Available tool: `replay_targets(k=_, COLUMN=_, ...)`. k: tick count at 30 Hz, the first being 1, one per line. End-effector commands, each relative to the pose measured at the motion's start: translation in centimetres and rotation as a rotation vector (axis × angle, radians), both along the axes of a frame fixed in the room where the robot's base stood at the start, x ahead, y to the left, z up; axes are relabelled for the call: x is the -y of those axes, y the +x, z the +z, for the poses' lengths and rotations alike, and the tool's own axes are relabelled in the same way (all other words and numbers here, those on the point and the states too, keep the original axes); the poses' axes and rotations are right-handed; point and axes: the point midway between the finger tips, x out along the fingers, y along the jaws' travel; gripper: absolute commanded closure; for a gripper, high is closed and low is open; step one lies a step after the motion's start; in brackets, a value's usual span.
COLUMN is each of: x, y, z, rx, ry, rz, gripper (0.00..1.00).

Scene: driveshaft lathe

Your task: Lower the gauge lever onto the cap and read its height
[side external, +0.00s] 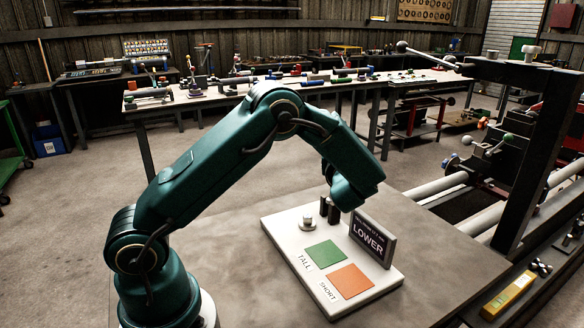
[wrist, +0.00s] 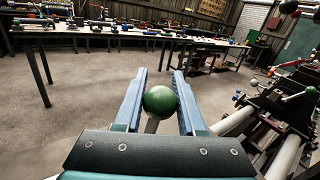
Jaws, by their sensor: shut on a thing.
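A pale board (side external: 277,229) lies on the grey bench. A small silver cap-like piece (side external: 307,220) stands upright near its back left corner. My gripper (side external: 328,211) points down over the back of the board, just right of this piece and apart from it in the picture. In the wrist view, my two blue fingers are shut on a dark green ball knob (wrist: 160,101). A short grey stem (wrist: 152,125) shows below the knob, apparently the gauge lever. The rest of the lever is hidden in both views. I cannot make out any gauge reading.
An upright sign reading "LOWER" (side external: 370,240) stands on the board's right side, close to my gripper. A green square (side external: 325,253) by "TALL" and an orange square (side external: 349,281) by "SHORT" are empty. A lathe (side external: 490,170) with a dark frame stands at right.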

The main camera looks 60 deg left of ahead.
Motion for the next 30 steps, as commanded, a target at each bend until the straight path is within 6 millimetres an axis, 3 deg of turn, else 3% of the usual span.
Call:
replay_targets(k=11, x=0.0, y=-3.5, z=0.4, rx=0.239, ry=0.004, rz=-0.003, gripper=0.87)
replay_targets(k=19, x=0.0, y=-7.1, z=0.1, rx=0.233, ry=0.002, rz=-0.002, gripper=0.87)
replay_targets(k=30, x=0.0, y=-11.5, z=-2.0, rx=0.228, ry=0.004, rz=-0.001, gripper=0.88)
